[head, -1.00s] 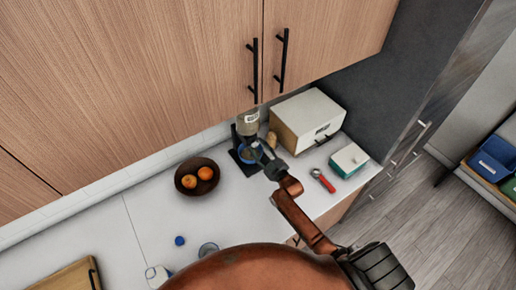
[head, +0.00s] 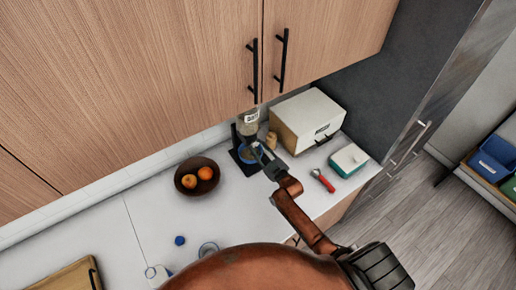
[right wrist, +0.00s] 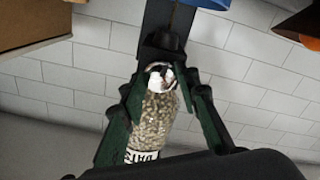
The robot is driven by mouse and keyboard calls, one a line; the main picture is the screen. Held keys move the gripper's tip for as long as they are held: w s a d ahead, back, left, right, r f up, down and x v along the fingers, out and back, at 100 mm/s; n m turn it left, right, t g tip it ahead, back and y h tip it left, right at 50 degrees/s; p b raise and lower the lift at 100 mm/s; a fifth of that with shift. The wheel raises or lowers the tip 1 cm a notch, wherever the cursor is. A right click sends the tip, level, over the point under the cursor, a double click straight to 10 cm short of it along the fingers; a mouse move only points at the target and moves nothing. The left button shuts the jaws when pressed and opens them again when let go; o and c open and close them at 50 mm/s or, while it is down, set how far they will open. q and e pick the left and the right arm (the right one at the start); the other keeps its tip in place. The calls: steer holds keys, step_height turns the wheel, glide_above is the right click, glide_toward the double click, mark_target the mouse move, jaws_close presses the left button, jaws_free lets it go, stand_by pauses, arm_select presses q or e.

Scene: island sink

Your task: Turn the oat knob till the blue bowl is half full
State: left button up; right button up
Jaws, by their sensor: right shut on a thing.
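The oat dispenser (head: 249,124) stands at the back of the counter, a clear jar on a dark stand. The blue bowl (head: 249,153) sits below it, partly hidden by my right gripper (head: 262,155); its fill cannot be told. In the right wrist view, which looks upside down, the jar (right wrist: 154,122) shows oats and a label. My right gripper (right wrist: 160,78) is shut on the pale oat knob (right wrist: 158,72) at the jar's outlet. A bit of the blue bowl (right wrist: 207,3) shows at the top edge. My left gripper is not in view.
A white bread box (head: 306,121) stands right of the dispenser, with a small tan jar (head: 271,140) between. A red-handled tool (head: 322,180) and a green-and-white box (head: 348,160) lie further right. A fruit bowl (head: 188,188) is to the left. Cabinets hang above.

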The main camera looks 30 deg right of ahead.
steer(key=m, duration=0.5)
steer(key=shift+m, duration=2.4)
steer(key=o, duration=1.2)
steer(key=shift+c, duration=0.2)
steer(key=s+d, duration=0.1)
steer(key=s, duration=1.1)
steer(key=shift+d, duration=0.35)
steer(key=shift+w, duration=0.1)
